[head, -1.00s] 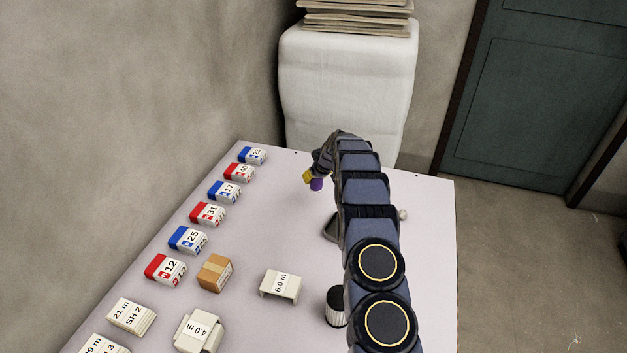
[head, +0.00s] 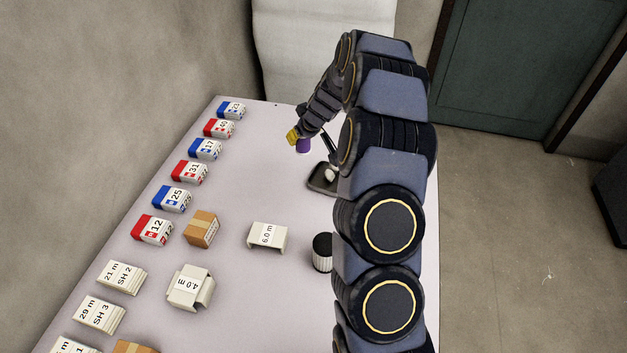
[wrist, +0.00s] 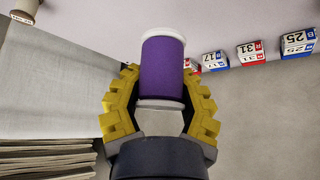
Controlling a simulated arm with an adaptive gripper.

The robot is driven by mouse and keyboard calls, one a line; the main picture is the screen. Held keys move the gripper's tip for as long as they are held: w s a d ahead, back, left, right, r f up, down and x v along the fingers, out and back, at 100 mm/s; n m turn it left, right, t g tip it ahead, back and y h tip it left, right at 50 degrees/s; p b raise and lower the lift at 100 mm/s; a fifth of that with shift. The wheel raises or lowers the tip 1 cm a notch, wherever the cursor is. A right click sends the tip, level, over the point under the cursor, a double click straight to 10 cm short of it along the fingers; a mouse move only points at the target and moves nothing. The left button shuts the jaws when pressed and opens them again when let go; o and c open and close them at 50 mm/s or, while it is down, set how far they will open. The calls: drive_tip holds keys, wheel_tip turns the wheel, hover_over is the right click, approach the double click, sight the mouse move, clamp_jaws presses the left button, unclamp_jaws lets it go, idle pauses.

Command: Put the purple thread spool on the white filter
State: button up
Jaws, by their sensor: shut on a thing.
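The purple thread spool (head: 303,146) has white ends and is held at the far part of the table in the head view. In the wrist view the spool (wrist: 163,70) sits upright between my gripper's yellow fingers (wrist: 160,100), which are shut on it. My gripper (head: 294,138) shows small in the head view, at the end of my bent arm. A white ribbed cylinder with a black top (head: 322,253), which looks like the white filter, stands on the table just left of my arm, well nearer the camera than the spool. Its right edge is close to my arm in the picture.
A dark tray (head: 314,186) with a pale round item lies between spool and filter, partly hidden by my arm. A white block marked 6.0 m (head: 268,237) stands left of the filter. Red and blue boxes (head: 172,198) line the left edge. The middle of the table (head: 245,180) is clear.

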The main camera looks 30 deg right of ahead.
drive_tip(key=s+a+n+y, duration=0.1)
drive_tip(key=s+n, duration=0.1)
drive_tip(key=s, duration=0.4)
drive_tip(key=s+r+n+y, duration=0.1)
drive_tip(key=s+n, duration=0.2)
drive_tip(key=s, duration=0.3)
drive_tip(key=shift+a+r+g+y, duration=0.25)
drive_tip(key=shift+a+g+y, duration=0.05)
drive_tip(key=shift+a+y, duration=0.1)
drive_tip(key=n+g+y, duration=0.2)
drive_tip(key=n+y, duration=0.1)
drive_tip(key=n, duration=0.3)
hover_over(321, 243)
drive_tip(key=shift+f, duration=2.65)
drive_tip(key=shift+f, duration=0.1)
drive_tip(key=o, duration=0.9)
drive_tip(key=shift+o, duration=0.2)
